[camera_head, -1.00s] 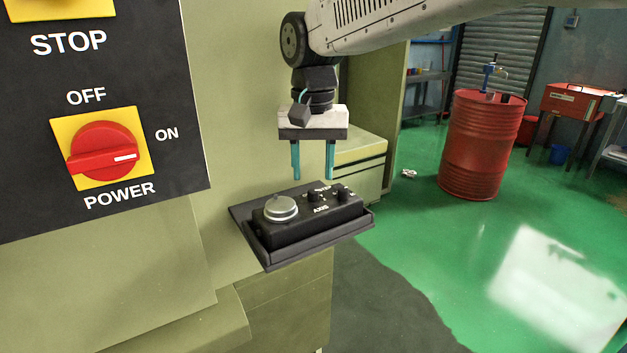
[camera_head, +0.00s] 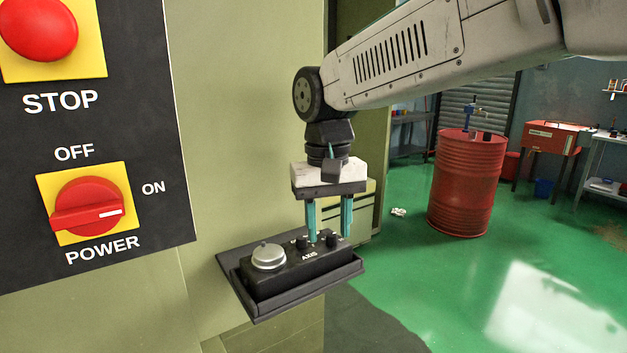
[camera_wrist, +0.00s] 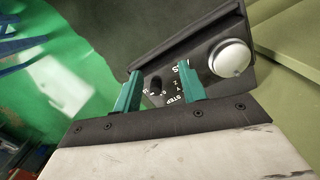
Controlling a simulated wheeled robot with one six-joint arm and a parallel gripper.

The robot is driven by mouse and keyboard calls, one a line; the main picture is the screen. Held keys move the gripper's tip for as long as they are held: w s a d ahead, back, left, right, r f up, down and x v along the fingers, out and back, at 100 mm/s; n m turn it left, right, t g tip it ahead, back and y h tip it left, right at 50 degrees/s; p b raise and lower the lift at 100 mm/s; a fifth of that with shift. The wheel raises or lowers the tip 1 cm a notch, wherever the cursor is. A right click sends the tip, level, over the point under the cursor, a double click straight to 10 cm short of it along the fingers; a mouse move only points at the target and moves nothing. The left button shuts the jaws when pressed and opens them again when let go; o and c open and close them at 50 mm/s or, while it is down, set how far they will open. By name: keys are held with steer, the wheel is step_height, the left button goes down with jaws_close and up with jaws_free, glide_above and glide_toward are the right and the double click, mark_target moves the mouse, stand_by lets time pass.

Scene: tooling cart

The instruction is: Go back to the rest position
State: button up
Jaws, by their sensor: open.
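The box sits on a dark tray (camera_head: 262,316) fixed to the green machine. In the wrist view the fingers (camera_wrist: 157,95) show in front of the box, with the silver knob (camera_wrist: 230,58) to their right. I cannot tell whether the fingertips touch the box.
The machine panel at left carries a red power switch (camera_head: 88,205) and a red stop button (camera_head: 38,28). A red drum (camera_head: 465,185) stands on the green floor at right, with a red cabinet (camera_head: 550,138) behind. The floor (camera_head: 450,285) right of the tray is clear.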

steer(key=s+d+f+m+t, duration=0.1)
steer(key=s+d+f, duration=0.1)
steer(key=s+d, duration=0.9)
steer(key=s+d+f+m+t, duration=0.1)
steer(key=s+d+f, duration=0.2)
steer(key=s+d, duration=0.8)
steer(key=shift+d+f+m, duration=0.3)
steer(key=shift+d+m, duration=0.1)
steer(key=shift+d, duration=0.85)
steer(key=shift+a, duration=0.1)
